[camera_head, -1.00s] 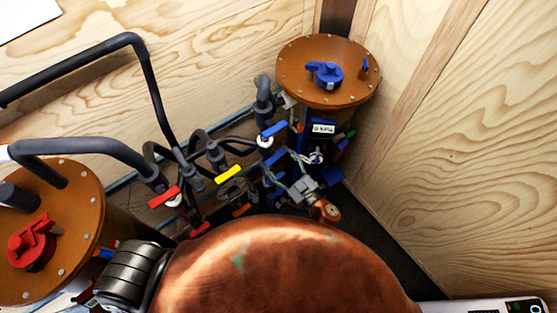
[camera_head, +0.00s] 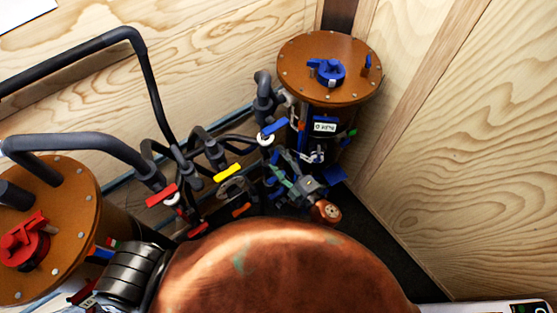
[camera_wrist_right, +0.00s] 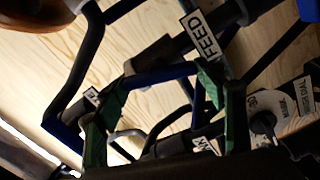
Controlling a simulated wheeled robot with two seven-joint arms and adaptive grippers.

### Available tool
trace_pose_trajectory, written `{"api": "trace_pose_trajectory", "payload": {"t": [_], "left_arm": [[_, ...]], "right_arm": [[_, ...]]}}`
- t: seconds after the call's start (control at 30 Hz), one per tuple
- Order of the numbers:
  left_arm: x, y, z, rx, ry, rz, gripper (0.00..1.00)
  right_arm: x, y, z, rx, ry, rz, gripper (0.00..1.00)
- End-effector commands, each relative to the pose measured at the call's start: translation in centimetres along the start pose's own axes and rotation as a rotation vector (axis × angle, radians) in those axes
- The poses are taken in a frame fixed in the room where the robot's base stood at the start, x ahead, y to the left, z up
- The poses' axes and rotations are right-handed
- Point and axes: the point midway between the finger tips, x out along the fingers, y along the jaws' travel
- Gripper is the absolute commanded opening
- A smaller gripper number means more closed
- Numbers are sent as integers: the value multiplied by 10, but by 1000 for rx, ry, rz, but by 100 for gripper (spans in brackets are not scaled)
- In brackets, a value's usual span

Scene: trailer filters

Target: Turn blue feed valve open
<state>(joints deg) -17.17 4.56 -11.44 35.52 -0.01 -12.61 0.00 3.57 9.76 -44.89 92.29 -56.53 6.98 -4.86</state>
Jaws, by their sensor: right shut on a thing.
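My right gripper (camera_head: 283,178) is low among the pipes in front of the far filter. In the right wrist view its green-padded fingers (camera_wrist_right: 162,92) are closed about a blue handle (camera_wrist_right: 160,75), which I take for the feed valve's. A white FEED label (camera_wrist_right: 203,38) is on the dark pipe just beyond it. In the head view the gripper and dark pipes partly hide this handle, so its exact angle is unclear. Another blue handle (camera_head: 275,127) sits above, on a white valve body. My left gripper is not clearly visible.
The far filter (camera_head: 345,88) has an orange lid with a blue knob (camera_head: 328,72). The near filter (camera_head: 70,225) has a red knob (camera_head: 22,243). Red (camera_head: 161,195) and yellow (camera_head: 227,173) valve handles stand close by on the pipes. A wooden wall (camera_head: 470,150) bounds the right.

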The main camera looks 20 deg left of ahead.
Motion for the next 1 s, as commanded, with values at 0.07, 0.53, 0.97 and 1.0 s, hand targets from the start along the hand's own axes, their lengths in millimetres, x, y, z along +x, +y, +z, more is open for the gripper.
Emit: {"api": "trace_pose_trajectory", "payload": {"t": [0.07, 0.53, 0.97, 1.0], "left_arm": [[4, 0, 1, 0, -1, 0, 40], [13, 1, 3, 0, -4, 0, 40], [14, 1, 4, 0, -4, 0, 40], [14, 1, 4, 1, -4, 1, 40]], "right_arm": [[0, -2, 0, -66, 2, -1, 39], [0, -3, 0, -327, 2, -2, 39], [0, -3, 0, -372, 2, -3, 39], [0, -3, 0, -372, 2, -3, 39]]}}
